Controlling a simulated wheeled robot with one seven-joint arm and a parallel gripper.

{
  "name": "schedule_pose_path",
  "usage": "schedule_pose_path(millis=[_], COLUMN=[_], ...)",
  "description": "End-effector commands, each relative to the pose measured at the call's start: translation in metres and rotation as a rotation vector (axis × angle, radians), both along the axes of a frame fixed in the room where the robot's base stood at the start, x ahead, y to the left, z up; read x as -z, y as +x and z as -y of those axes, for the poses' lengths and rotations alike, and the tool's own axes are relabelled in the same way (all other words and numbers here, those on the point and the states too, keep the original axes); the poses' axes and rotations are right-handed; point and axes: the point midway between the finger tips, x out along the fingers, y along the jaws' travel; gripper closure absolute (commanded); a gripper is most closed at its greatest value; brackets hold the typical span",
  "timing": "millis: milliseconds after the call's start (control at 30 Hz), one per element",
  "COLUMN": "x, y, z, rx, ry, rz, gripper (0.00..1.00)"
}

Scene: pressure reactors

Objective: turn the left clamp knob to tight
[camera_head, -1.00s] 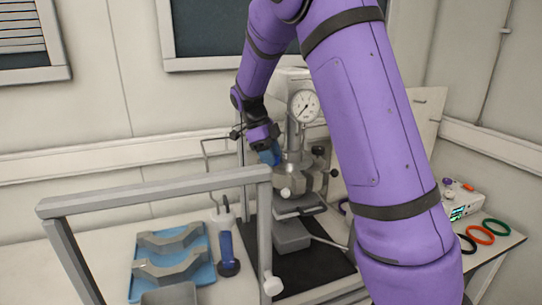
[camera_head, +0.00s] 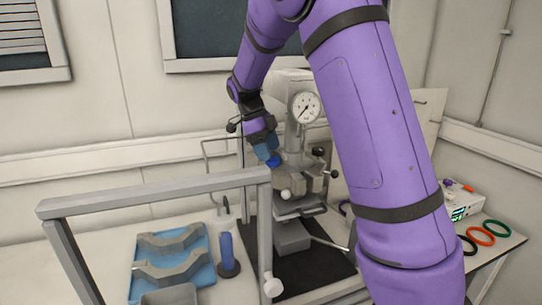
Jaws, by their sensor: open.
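The grey reactor (camera_head: 293,140) stands on the bench, with a round pressure gauge (camera_head: 305,107) near its top. Its grey clamp body (camera_head: 314,184) sits halfway down, with dark knobs (camera_head: 319,151) on its right side. My gripper (camera_head: 273,161) is at the left side of the reactor head, pointing down and right, with blue parts at its end. It is open. The left clamp knob cannot be made out; my gripper covers that area. I cannot tell whether the fingers touch it.
A grey frame rail (camera_head: 160,190) crosses the front left. A blue tray (camera_head: 203,278) holds grey clamp halves, beside a blue-handled tool (camera_head: 227,250). A white instrument box (camera_head: 459,204) and several coloured rings (camera_head: 480,236) lie at right. My arm hides the middle right.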

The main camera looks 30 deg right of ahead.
Motion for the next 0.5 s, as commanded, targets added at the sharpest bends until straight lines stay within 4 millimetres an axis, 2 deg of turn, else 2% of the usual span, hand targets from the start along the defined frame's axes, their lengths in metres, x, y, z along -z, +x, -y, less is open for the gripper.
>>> schedule_pose_path(millis=[100,300,500], x=[-0.023,-0.054,-0.071], y=[0.008,0.017,0.023], z=[-0.006,-0.015,-0.019], rx=[-0.001,-0.001,0.0], ry=[0.001,0.0,-0.001], rz=[0.003,0.003,0.001], gripper=[0.28,0.28,0.28])
